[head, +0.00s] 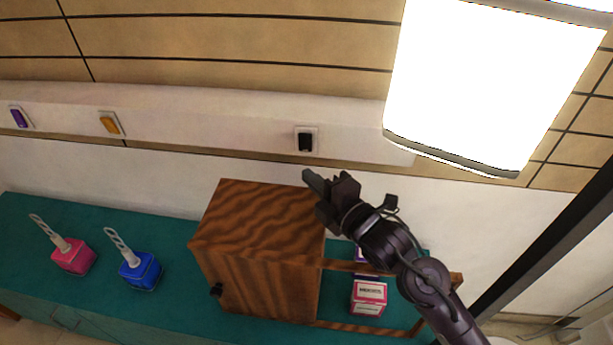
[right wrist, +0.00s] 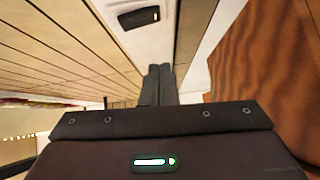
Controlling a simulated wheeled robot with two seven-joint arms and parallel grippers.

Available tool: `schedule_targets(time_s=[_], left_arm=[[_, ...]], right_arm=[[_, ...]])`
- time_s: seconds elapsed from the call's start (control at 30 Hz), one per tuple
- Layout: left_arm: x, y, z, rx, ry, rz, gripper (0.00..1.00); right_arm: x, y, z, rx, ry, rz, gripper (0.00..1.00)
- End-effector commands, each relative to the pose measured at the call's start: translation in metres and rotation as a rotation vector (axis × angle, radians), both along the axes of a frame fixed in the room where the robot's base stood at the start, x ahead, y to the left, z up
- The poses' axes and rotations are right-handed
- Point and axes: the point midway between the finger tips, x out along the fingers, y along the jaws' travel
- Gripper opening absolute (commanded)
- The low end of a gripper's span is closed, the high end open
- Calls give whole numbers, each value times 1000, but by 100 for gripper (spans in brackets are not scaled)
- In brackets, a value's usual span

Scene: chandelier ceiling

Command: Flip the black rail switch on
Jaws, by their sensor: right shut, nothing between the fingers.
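The black rail switch (head: 305,141) sits on a white plate on the pale wall rail, right of the middle in the head view. It also shows at the top of the right wrist view (right wrist: 140,17), ahead of the fingers. My right gripper (head: 310,178) is shut and empty. In the head view it appears just below the switch, over the back right corner of the wooden cabinet's top. In the right wrist view its closed fingers (right wrist: 158,84) point toward the rail, with a gap to the switch. My left gripper is not in view.
A purple switch (head: 19,117) and an orange switch (head: 111,123) are on the same rail to the left. The wooden cabinet (head: 262,215) stands on the teal counter (head: 180,222) below. Pink (head: 74,257) and blue (head: 140,270) holders with white handles stand left. A bright lamp (head: 490,85) hangs upper right.

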Motion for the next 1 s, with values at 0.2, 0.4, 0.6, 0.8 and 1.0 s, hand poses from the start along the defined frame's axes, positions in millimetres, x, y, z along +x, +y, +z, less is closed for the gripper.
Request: schedule_targets(time_s=[0.2, 0.4, 0.6, 0.8, 1.0], left_arm=[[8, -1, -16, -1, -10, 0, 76], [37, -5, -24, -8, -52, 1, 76], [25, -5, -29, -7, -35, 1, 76], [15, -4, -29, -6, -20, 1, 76], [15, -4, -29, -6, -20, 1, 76]], right_arm=[[-28, -19, -9, -4, 1, 0, 0], [-54, -37, -12, -5, 3, -1, 0], [-66, -45, -10, -1, 0, 0, 0], [-66, -46, -9, -1, -1, -1, 0], [-66, -46, -9, -1, -1, -1, 0]])
